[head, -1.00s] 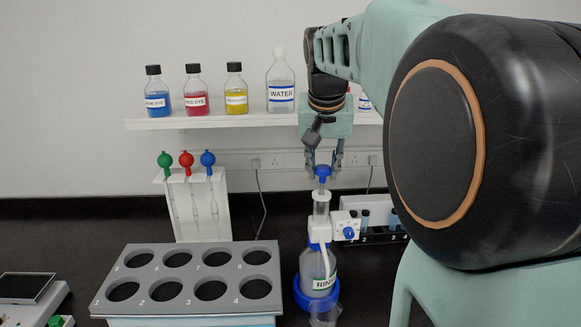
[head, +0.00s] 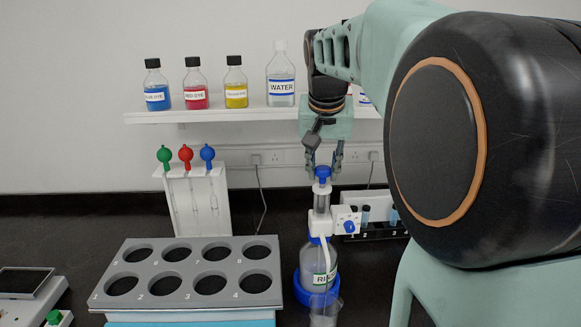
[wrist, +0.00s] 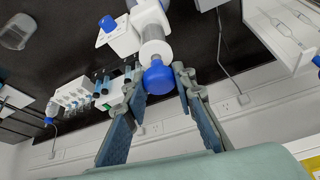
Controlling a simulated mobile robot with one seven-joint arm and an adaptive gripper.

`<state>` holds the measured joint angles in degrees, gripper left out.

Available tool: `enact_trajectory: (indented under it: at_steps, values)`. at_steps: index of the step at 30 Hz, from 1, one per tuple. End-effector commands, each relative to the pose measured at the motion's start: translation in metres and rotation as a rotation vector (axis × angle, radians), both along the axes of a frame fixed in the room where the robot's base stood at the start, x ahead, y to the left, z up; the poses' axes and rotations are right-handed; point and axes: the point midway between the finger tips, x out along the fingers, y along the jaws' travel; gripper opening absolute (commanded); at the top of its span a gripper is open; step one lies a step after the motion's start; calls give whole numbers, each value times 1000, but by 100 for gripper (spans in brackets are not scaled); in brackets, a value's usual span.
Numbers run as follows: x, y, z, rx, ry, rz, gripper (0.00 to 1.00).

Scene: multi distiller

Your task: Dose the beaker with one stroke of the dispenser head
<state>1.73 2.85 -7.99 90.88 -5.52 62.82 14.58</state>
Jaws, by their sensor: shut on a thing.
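The dispenser bottle, labelled "RINSE" (head: 318,270), stands upright in a blue ring base at the bench's middle right. Its dispenser head has a white body (head: 320,223), a clear barrel and a blue top knob (head: 322,173). The knob also shows in the wrist view (wrist: 158,78), between the fingertips. My gripper (head: 323,160) points down and is shut on the blue knob; in the wrist view (wrist: 162,75) one finger lies on each side of it. The clear beaker (head: 325,312) stands in front of the bottle, cut off by the picture's bottom edge. Its contents are unclear.
A grey rack (head: 190,298) with empty holes stands left of the bottle. Behind it is a white pipette stand (head: 198,215). A vial rack (head: 375,229) sits right behind the dispenser. A shelf (head: 215,114) with dye bottles and water is above. My arm hides the right side.

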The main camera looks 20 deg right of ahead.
Motion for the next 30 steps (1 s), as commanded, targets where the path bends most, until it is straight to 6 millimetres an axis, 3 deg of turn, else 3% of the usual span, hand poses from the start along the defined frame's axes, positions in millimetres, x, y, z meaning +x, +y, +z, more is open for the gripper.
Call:
enact_trajectory:
  at_steps: [13,14,18,30]
  values:
    - [0,0,-11,0,2,0,1]
    - [0,0,-10,0,2,0,28]
    - [0,0,-10,0,1,0,43]
    - [-2,1,-3,0,-1,0,45]
